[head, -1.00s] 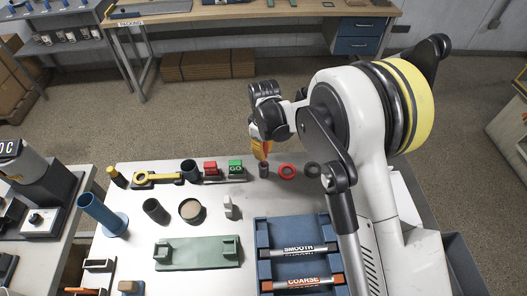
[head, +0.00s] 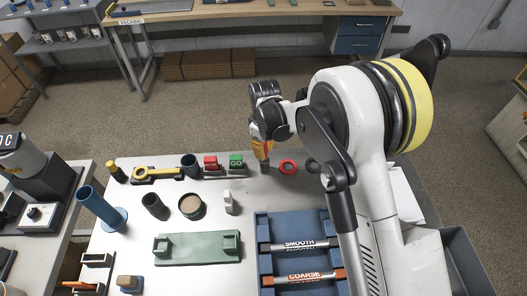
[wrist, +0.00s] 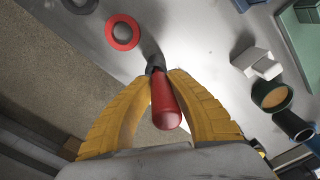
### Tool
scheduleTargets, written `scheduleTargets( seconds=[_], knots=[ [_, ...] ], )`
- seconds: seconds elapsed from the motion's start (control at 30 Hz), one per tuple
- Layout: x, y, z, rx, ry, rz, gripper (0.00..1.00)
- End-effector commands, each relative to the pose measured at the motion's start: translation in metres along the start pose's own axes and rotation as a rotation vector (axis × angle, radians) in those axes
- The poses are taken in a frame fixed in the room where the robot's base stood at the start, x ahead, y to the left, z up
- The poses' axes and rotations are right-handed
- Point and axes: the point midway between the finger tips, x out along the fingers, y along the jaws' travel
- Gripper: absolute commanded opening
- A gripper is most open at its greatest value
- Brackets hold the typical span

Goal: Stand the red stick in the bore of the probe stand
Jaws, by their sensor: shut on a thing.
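My gripper (wrist: 162,108) is shut on the red stick (wrist: 167,110) between its yellow fingers in the wrist view. The stick's rounded red end faces the wrist camera, and its far end meets a small dark cylinder (wrist: 155,65), which looks like the probe stand. I cannot tell whether the stick's tip is inside the bore or only in line with it. In the head view my gripper (head: 262,152) points down right above the dark cylinder (head: 265,168) near the table's far edge. The stick is mostly hidden by the fingers there.
A red ring (head: 288,167) and a dark ring (head: 312,165) lie just right of the cylinder. A white piece (head: 229,203) and a round dark cup (head: 191,206) are nearer. Bare table lies between.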

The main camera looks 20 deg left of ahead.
Motion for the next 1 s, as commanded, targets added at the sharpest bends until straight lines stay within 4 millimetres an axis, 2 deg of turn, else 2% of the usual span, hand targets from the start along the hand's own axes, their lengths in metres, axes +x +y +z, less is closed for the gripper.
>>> scheduleTargets(
  seconds=[0.03, 0.07, 0.1, 0.13, 0.4, 0.53, 1.0],
  knots=[
    [0.007, -0.001, 0.001, 0.0, -0.002, -0.003, 0.0],
    [0.007, -0.001, 0.001, 0.0, -0.002, -0.003, 0.24],
    [0.006, -0.001, 0.001, 0.0, -0.002, -0.003, 0.36],
    [0.006, -0.001, 0.001, 0.0, -0.002, -0.003, 0.4],
    [0.006, -0.001, 0.001, 0.0, -0.002, -0.002, 0.4],
    [-0.001, -0.002, 0.001, 0.0, -0.001, -0.001, 0.4],
    [-0.071, -0.011, 0.004, -0.001, 0.002, 0.007, 0.4]
  ],
)
